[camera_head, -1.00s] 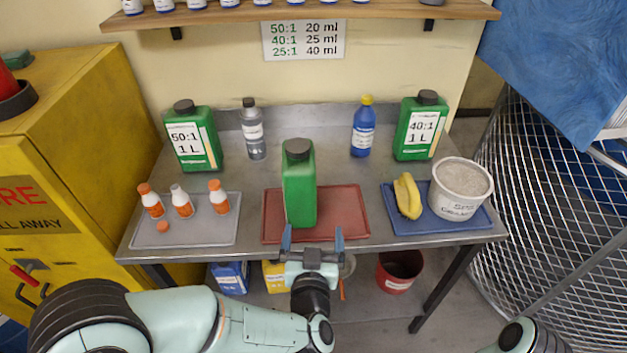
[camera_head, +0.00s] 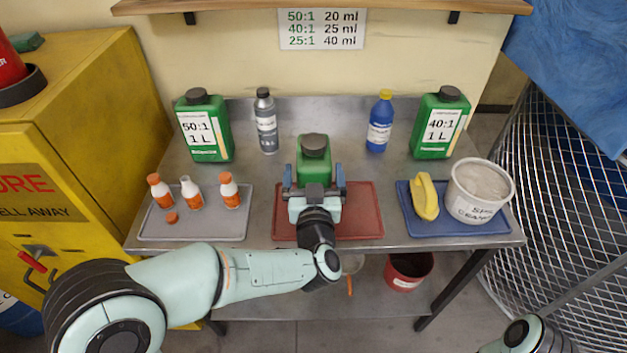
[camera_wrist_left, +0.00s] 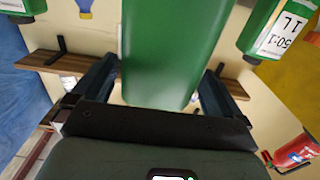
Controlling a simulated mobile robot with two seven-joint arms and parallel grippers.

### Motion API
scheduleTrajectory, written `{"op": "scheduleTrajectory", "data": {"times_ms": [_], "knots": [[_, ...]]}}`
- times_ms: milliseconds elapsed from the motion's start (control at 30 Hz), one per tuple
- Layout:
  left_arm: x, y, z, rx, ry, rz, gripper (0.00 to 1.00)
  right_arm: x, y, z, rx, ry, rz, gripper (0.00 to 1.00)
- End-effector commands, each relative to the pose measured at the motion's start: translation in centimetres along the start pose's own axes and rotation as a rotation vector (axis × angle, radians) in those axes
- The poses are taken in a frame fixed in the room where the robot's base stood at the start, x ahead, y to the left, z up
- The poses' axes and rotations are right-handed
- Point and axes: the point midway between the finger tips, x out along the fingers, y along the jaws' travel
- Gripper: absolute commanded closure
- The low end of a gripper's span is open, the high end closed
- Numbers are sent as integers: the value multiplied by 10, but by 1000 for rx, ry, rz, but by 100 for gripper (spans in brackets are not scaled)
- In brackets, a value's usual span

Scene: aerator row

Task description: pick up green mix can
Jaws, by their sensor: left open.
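The green mix can (camera_head: 314,153), with a dark cap, stands upright on the red tray (camera_head: 363,212) in the middle of the bench. My left gripper (camera_head: 314,182) is open, with one finger on each side of the can at its near side. In the left wrist view the can (camera_wrist_left: 172,55) fills the space between the two fingers (camera_wrist_left: 160,90). I cannot tell whether the fingers touch it. The lower part of the can is hidden behind my gripper in the head view. My right gripper is not in view.
Two labelled green cans, 50:1 (camera_head: 203,128) and 40:1 (camera_head: 439,127), stand at the back, with a grey bottle (camera_head: 266,122) and a blue bottle (camera_head: 380,123). A grey tray (camera_head: 195,228) holds small orange-white bottles. A blue tray (camera_head: 455,230) holds a yellow object and a white tub (camera_head: 478,190).

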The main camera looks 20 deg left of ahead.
Motion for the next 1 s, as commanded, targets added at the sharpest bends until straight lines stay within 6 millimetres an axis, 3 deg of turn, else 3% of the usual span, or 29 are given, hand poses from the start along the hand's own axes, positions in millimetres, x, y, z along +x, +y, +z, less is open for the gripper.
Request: {"op": "scheduleTrajectory", "data": {"times_ms": [200,467,567,700,800,1000], "knots": [[28,1,-2,0,0,0,0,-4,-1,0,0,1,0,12],[32,1,-1,-1,0,0,0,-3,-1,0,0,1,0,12],[31,1,-1,-1,0,0,26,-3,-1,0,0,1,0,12],[31,1,-1,-1,0,0,72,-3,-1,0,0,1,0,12],[31,1,-1,-1,-1,0,100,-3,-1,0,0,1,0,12],[32,1,-5,-4,8,0,100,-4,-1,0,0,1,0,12]]}}
